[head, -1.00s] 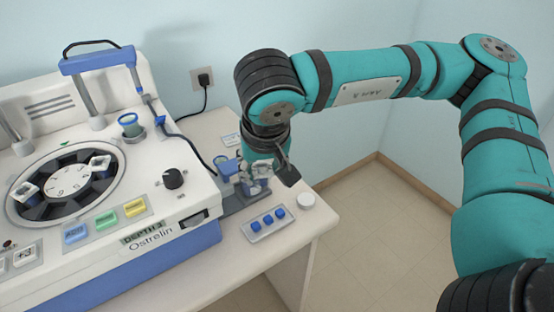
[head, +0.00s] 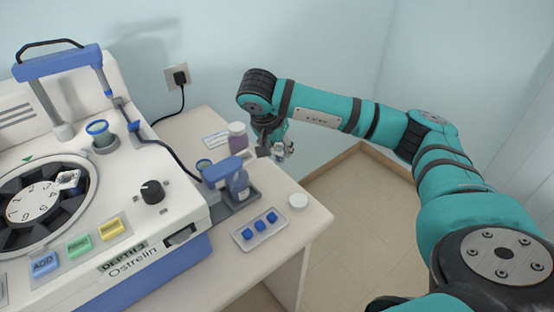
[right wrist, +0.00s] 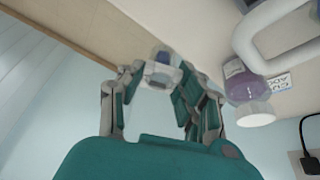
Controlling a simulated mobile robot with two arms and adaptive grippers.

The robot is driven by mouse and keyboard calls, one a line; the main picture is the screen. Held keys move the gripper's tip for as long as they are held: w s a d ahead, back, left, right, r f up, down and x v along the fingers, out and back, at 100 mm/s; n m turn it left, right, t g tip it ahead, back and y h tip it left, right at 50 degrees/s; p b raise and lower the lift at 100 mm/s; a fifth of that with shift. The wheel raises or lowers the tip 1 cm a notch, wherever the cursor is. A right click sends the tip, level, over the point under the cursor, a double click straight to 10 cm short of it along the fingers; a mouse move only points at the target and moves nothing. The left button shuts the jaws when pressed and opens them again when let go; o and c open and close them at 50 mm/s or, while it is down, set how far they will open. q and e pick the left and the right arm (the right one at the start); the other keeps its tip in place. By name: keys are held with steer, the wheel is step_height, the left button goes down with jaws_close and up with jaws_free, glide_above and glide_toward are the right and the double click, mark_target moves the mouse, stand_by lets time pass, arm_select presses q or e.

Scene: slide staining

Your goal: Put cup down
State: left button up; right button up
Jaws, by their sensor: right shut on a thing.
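My right gripper (head: 276,152) is at the right back edge of the bench, right of a purple jar. It is shut on a small clear cup (head: 279,151) with something blue in it. The cup also shows between the fingertips (right wrist: 162,75) in the right wrist view, where the cup (right wrist: 162,67) looks held up near the bench edge. I cannot tell whether it touches anything below. My left gripper is not in view.
The purple jar (head: 237,136) stands close left of the gripper. The staining machine (head: 150,220) fills the left. Bare bench lies along the front right.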

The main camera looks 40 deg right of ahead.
mark_target(277, 156)
steer(key=shift+f, duration=0.3)
step_height(277, 156, down, 3)
steer(key=shift+f+p, duration=0.1)
steer(key=shift+p, duration=0.3)
steer(key=shift+f, duration=0.25)
steer(key=o, duration=0.4)
steer(key=shift+f+b, duration=0.1)
steer(key=shift+b, duration=0.2)
steer(key=o, duration=0.5)
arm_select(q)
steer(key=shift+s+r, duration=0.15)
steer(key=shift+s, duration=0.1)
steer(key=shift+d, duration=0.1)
